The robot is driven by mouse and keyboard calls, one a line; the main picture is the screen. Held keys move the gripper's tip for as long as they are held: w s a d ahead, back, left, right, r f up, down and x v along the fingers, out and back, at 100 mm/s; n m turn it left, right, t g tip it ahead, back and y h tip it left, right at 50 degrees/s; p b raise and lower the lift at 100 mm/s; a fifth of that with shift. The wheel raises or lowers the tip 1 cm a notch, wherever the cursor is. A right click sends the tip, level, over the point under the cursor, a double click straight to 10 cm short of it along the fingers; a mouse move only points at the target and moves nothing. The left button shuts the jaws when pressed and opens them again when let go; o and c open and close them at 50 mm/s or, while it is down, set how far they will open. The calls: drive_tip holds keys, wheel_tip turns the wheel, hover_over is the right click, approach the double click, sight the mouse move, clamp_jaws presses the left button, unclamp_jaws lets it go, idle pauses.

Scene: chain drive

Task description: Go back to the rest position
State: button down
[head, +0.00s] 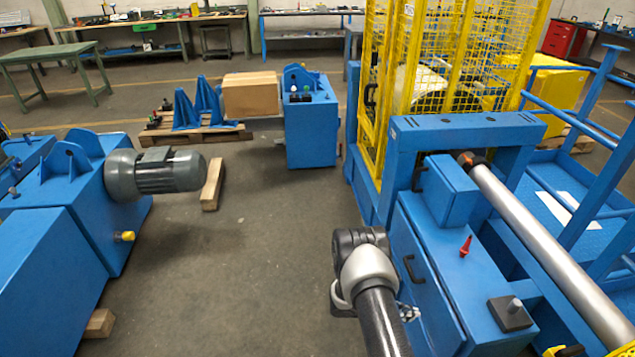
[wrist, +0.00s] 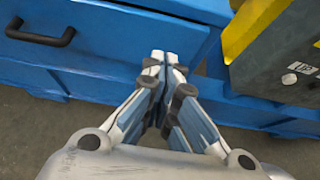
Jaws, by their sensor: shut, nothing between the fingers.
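My gripper (wrist: 160,62) is shut in the wrist view, its fingertips together with nothing between them. The fingers point toward a blue panel (wrist: 110,40) with a black handle (wrist: 42,36) at the upper left. I cannot tell whether the tips touch the panel. In the head view my arm reaches in from the bottom, right of centre, beside a blue machine cabinet (head: 424,262). My gripper is mostly hidden there behind the arm, with only a small part showing by the cabinet front.
A grey control box with yellow edging (wrist: 285,65) stands close right of my gripper. A long metal roller (head: 550,245) and yellow mesh guard (head: 440,55) are at the right. A grey motor (head: 155,172) juts out at left. Open floor (head: 240,265) lies between the machines.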

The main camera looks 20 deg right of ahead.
drive_tip(key=w+a+r+m+y, duration=0.1)
drive_tip(key=w+a+r+m, duration=0.15)
drive_tip(key=r, duration=0.75)
drive_tip(key=w+a+r+m+y, duration=0.1)
drive_tip(key=w+a+r+m, duration=0.15)
drive_tip(key=r, duration=0.65)
drive_tip(key=s+a+r+m+t+y, duration=0.1)
drive_tip(key=s+a+r+m, duration=0.15)
drive_tip(key=r, duration=0.55)
drive_tip(key=s+a+r+m+y, duration=0.1)
drive_tip(key=a+r+m, duration=0.1)
drive_tip(key=a+r, duration=0.35)
drive_tip(key=s+a+r+m+t+y, duration=0.5)
drive_tip(key=s+a+r, duration=1)
drive_tip(key=s+a, duration=0.3)
drive_tip(key=a+t+y, duration=0.1)
drive_tip(key=y, duration=0.1)
drive_tip(key=shift+s+a+r+m+t+y, duration=0.25)
drive_tip(key=shift+s+r+m+t+y, duration=0.05)
drive_tip(key=shift+m, duration=0.05)
